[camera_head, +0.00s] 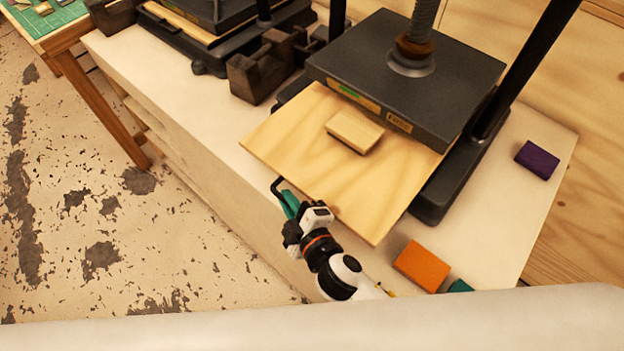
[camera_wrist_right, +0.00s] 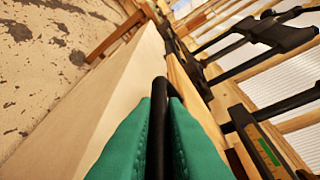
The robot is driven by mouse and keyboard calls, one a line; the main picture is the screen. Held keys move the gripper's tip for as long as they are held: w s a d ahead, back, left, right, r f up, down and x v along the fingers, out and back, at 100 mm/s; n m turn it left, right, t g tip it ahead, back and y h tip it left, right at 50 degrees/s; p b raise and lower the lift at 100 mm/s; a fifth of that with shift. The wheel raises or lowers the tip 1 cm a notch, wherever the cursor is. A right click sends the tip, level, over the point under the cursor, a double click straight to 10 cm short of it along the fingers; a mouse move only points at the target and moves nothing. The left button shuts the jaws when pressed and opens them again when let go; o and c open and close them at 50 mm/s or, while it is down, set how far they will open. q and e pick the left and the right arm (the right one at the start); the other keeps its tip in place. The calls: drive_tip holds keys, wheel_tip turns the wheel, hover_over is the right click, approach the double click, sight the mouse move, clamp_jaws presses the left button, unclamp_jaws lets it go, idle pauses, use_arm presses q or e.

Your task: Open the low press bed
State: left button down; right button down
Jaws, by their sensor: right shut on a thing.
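The press bed (camera_head: 300,150) is a pale wooden board that sticks out toward me from under the dark press plate (camera_head: 410,75). A small wooden block (camera_head: 354,131) lies on top of it. A black handle (camera_head: 276,186) is at the bed's front edge. My right gripper (camera_head: 288,203), with green fingers, is shut on this handle. In the right wrist view the black handle bar (camera_wrist_right: 159,125) runs between the two green fingers. My left gripper is not in view.
An orange block (camera_head: 422,266), a purple block (camera_head: 537,160) and a partly hidden teal block (camera_head: 460,286) lie on the white bench right of the bed. A dark tape dispenser (camera_head: 262,70) and a second press (camera_head: 215,30) stand at the left. Open floor (camera_head: 100,200) lies left of the bench.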

drive_tip(key=s+a+b, duration=0.1)
drive_tip(key=s+a, duration=0.3)
drive_tip(key=shift+s+a, duration=0.3)
drive_tip(key=c, duration=1.5)
unclamp_jaws()
drive_tip(key=shift+b+v, duration=2.2)
drive_tip(key=shift+v, duration=3.8)
